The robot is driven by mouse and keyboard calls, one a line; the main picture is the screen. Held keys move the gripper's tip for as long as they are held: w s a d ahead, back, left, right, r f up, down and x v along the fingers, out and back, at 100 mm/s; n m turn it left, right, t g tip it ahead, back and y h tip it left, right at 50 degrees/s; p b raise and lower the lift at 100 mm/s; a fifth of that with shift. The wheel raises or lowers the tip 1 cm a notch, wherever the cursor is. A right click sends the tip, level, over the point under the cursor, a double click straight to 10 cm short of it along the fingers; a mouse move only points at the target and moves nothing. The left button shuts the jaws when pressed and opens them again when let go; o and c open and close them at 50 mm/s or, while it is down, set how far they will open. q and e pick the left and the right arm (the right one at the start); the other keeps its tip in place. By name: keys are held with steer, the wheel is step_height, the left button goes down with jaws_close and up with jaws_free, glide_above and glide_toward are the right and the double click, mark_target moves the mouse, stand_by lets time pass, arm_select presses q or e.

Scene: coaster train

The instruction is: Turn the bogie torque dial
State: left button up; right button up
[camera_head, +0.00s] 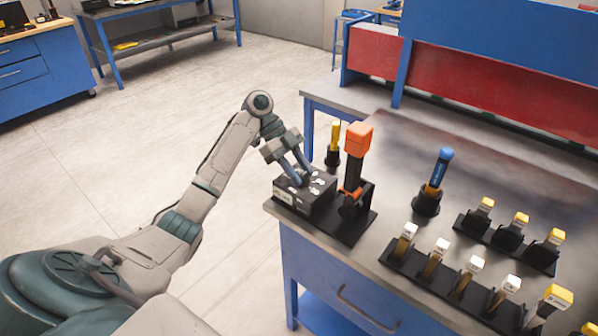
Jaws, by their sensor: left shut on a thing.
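A black box (308,200) with small white markings sits at the left corner of the workbench. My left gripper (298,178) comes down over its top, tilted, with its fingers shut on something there. That thing appears to be the torque dial, but the fingers mostly hide it, and its angle cannot be told. My right gripper is not in view.
An orange-topped tool (357,141) stands upright in a black holder close right of the box. A yellow-handled tool (334,140) stands behind it, and a blue-handled tool (439,170) farther right. Racks (437,277) of several white- and yellow-capped tools fill the bench's front right.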

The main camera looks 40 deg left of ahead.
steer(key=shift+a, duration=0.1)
arm_select(q)
steer(key=o, duration=0.8)
steer(key=shift+o, duration=0.9)
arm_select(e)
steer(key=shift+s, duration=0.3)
arm_select(q)
steer(key=p+v, duration=1)
steer(key=v, duration=0.1)
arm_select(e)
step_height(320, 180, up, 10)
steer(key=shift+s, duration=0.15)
arm_select(q)
steer(key=shift+f, duration=0.1)
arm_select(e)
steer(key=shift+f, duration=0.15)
